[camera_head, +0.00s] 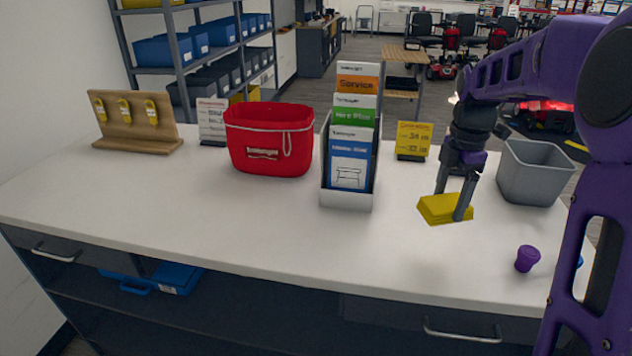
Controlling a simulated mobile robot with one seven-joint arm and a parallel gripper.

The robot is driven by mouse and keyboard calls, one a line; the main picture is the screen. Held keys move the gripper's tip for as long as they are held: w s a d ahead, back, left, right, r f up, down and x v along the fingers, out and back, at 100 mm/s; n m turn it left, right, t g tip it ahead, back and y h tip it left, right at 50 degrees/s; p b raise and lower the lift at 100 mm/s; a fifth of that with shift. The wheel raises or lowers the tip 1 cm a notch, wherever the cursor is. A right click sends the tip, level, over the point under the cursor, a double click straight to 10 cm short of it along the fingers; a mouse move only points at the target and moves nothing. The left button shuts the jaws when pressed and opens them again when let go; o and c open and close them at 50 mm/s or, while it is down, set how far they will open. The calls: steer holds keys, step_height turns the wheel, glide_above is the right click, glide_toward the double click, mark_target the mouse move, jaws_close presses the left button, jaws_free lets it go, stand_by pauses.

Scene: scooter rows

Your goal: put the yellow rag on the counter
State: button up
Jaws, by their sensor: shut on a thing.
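The yellow rag (436,209) is a small folded block between the fingers of my gripper (452,203). My gripper comes down from the upper right and is shut on the rag. The rag is at the right part of the white counter (270,220), in front of the grey bin and right of the brochure holder. I cannot tell whether the rag touches the counter top or hangs just above it.
A brochure holder (347,200), a red pouch (268,140), a wooden key board (136,120) and a yellow sign (413,140) stand on the counter. A grey bin (533,172) is at the right. A purple knob-like object (527,258) is near the front right. The front middle is clear.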

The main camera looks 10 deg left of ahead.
steer(key=shift+s+f, duration=0.1)
steer(key=shift+f, duration=0.1)
step_height(320, 180, down, 10)
steer(key=shift+r+b, duration=0.2)
steer(key=shift+b, duration=0.45)
steer(key=o, duration=1)
steer(key=shift+f, duration=0.1)
step_height(320, 180, up, 12)
steer(key=shift+d+r+p, duration=0.1)
steer(key=shift+r+p, duration=0.05)
steer(key=shift+p, duration=0.6)
